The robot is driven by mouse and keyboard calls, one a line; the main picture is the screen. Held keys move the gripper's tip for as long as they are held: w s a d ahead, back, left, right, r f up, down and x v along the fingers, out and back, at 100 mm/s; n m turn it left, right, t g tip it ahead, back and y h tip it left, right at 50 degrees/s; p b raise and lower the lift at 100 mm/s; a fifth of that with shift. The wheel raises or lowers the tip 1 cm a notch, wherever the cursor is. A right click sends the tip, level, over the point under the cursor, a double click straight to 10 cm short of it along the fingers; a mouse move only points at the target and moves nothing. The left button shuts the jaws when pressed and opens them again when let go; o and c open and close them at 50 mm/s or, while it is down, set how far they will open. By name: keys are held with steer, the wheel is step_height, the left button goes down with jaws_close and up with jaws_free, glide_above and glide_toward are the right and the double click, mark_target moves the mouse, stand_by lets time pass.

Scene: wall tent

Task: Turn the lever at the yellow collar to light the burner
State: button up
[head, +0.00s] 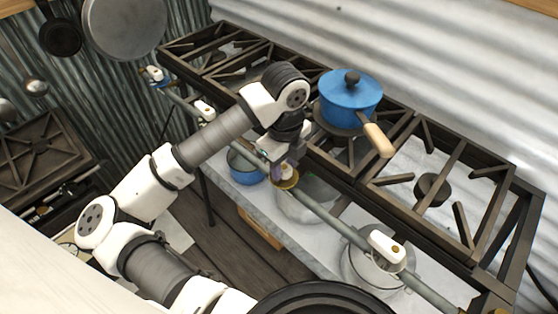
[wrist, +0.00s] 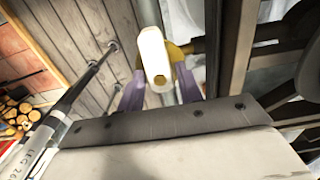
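The yellow collar (head: 287,183) sits on the grey gas pipe along the stove's front, below the blue pot. In the wrist view the collar (wrist: 179,52) shows behind a white lever (wrist: 153,55). My gripper (head: 279,172) is at this collar and hides most of the lever in the head view. In the wrist view its two purple fingers (wrist: 158,85) stand apart, one on each side of the lever. The gripper looks open; whether a finger touches the lever is hard to see.
A blue pot (head: 350,92) with a wooden handle (head: 378,140) stands on the stove grate close to my arm. Other white levers sit on the pipe to the right (head: 387,250) and left (head: 204,110). Pots stand on the shelf below.

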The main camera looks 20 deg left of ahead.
steer(key=c, duration=0.4)
steer(key=shift+o, duration=0.2)
steer(key=shift+f+n+b, duration=0.1)
steer(key=shift+n+b, duration=0.35)
steer(key=shift+n, duration=1.55)
